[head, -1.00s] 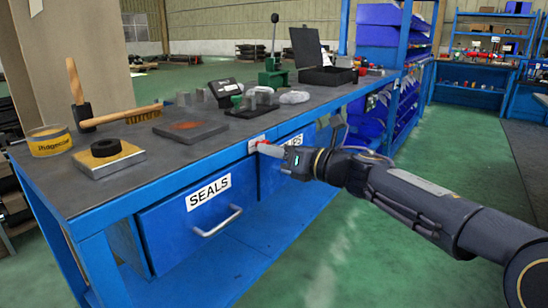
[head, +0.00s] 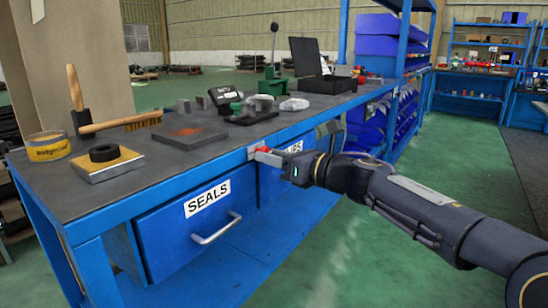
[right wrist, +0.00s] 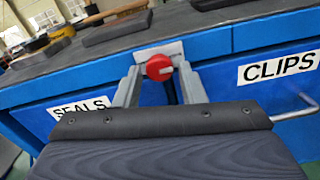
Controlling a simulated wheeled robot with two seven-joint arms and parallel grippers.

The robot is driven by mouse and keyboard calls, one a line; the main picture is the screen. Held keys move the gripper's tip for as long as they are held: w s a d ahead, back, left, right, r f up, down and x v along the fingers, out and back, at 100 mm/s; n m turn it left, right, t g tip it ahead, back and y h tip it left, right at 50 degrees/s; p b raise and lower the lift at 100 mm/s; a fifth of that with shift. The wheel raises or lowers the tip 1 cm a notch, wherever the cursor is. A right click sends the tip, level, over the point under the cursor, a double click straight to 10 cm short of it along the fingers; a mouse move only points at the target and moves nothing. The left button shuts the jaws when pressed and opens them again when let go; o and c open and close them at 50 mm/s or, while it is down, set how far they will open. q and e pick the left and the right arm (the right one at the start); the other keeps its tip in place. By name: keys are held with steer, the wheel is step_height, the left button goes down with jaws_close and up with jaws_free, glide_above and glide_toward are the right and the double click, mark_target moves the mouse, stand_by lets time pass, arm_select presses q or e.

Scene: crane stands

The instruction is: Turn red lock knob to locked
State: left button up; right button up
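The red lock knob (right wrist: 159,67) is a round red knob on a pale plate (right wrist: 172,49) on the blue bench front, between the SEALS and CLIPS drawers. In the head view the knob (head: 263,150) shows just past the tip of my right gripper (head: 272,156). In the right wrist view my right gripper (right wrist: 160,75) points at the knob, with one grey finger on each side. Narrow gaps seem to show between the fingers and the knob, so it looks open around it. Any small marking on the knob is too small to read. My left gripper is not in view.
The SEALS drawer (head: 190,228) with its handle (head: 217,228) is below left of the knob; the CLIPS drawer (right wrist: 285,85) is to the right. The bench top (head: 165,160) holds a hammer, brush, tape roll and metal blocks. Green floor is clear at front right.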

steer(key=shift+o, duration=0.9)
steer(key=p+v, duration=0.1)
steer(key=v, duration=0.6)
steer(key=shift+s+d, duration=0.2)
steer(key=shift+d, duration=0.1)
